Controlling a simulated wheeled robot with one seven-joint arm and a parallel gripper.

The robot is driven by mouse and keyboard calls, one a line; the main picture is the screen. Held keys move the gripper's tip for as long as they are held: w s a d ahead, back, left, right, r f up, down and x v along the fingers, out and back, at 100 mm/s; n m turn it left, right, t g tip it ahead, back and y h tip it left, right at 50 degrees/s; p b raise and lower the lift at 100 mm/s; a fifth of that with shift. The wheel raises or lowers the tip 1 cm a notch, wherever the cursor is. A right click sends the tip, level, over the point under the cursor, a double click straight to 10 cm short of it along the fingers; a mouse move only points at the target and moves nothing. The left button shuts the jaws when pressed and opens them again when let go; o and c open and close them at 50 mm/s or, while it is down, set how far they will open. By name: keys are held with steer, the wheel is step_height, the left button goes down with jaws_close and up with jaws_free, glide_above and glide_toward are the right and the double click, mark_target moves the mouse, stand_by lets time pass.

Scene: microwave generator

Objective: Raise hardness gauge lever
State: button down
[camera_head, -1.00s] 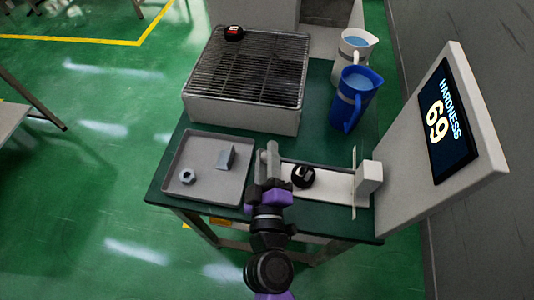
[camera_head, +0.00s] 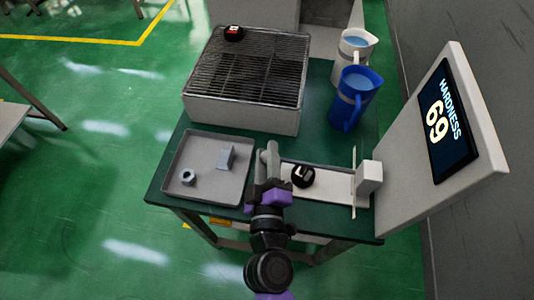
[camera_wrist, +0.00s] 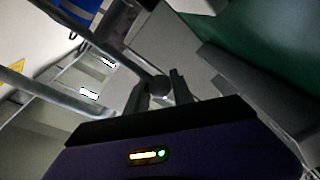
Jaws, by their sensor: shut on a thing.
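The hardness gauge (camera_head: 400,185) stands at the right of the table, its screen (camera_head: 447,122) reading "HARDNESS 69". Its pale base strip (camera_head: 330,187) runs left toward my gripper (camera_head: 272,186). A dark round piece (camera_head: 303,177) with a light mark sits on the strip, just right of my gripper. In the wrist view my gripper (camera_wrist: 158,88) is shut on a dark round knob (camera_wrist: 157,84), which I take to be the end of the gauge lever. In the head view, my gripper hides most of the lever.
A grey tray (camera_head: 205,195) with a nut (camera_head: 188,177) and a block (camera_head: 227,157) lies left of my gripper. Behind are a wire grill (camera_head: 248,65) with a black-red piece (camera_head: 234,33), a blue jug (camera_head: 352,98) and a white jug (camera_head: 352,45).

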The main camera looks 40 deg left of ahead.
stand_by(0.4)
steer(key=shift+r+m, duration=0.3)
steer(key=shift+r, duration=0.2)
steer(key=w+d+r+m+t+p, duration=0.1)
steer(key=w+d+r+m, duration=0.3)
steer(key=d+r+m, duration=0.2)
steer(key=w+d+r+m+t+p, duration=0.2)
steer(key=w+d+r+m, duration=0.2)
steer(key=d+r+m, duration=0.3)
steer(key=shift+d+r+m+h, duration=0.2)
steer(key=shift+r+m+h, duration=0.2)
steer(key=shift+r+m, duration=1.55)
steer(key=shift+w+d+r+n, duration=0.1)
steer(key=shift+w+r+n, duration=0.05)
steer(key=shift+r+n, duration=0.35)
steer(key=c, duration=1.1)
jaws_free()
